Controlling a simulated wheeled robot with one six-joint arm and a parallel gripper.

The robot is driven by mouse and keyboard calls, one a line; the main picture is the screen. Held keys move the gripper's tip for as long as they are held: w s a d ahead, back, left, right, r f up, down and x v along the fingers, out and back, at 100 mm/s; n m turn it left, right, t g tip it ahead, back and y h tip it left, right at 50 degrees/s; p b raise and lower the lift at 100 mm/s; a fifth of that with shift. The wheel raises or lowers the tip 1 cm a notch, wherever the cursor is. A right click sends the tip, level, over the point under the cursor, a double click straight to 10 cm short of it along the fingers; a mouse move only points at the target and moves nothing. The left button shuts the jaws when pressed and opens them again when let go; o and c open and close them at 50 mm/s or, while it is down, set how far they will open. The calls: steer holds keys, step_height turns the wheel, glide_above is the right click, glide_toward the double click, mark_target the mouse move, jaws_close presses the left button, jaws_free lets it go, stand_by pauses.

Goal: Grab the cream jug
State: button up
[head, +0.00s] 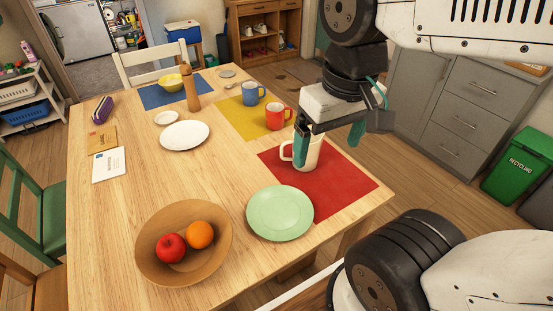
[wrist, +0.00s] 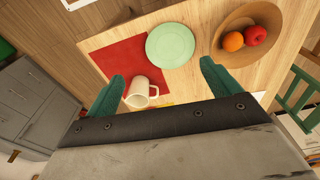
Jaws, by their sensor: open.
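The cream jug (head: 314,151) stands upright on the red placemat (head: 340,190), with its handle to the left in the head view. My gripper (head: 327,155) is open and empty above the placemat, and one green finger covers part of the jug. In the wrist view, my gripper (wrist: 163,69) has its fingers spread wide. The jug (wrist: 138,94) appears between them, much closer to the left finger, with its handle pointing right. I cannot tell the exact height gap between fingers and jug.
A green plate (head: 280,213) lies close to the red placemat, and a wooden bowl (head: 150,250) holds an apple and an orange.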

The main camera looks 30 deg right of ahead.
steer(key=shift+o, duration=0.6)
steer(key=w+d+f+m, duration=0.2)
steer(key=w+d+m, duration=0.1)
steer(key=w, duration=0.8)
steer(key=shift+w+d+f+m+g, duration=0.2)
steer(key=shift+w+d+m+g, duration=0.15)
steer(key=shift+m, duration=0.35)
steer(key=w+d+f+m, duration=0.7)
steer(key=w+d+f, duration=0.5)
steer(key=w+f, duration=0.25)
steer(key=shift+g, duration=0.25)
step_height(320, 180, down, 8)
steer(key=shift+f, duration=0.1)
steer(key=shift+c, duration=0.3)
steer(key=c, duration=1)
steer(key=shift+c, duration=1.1)
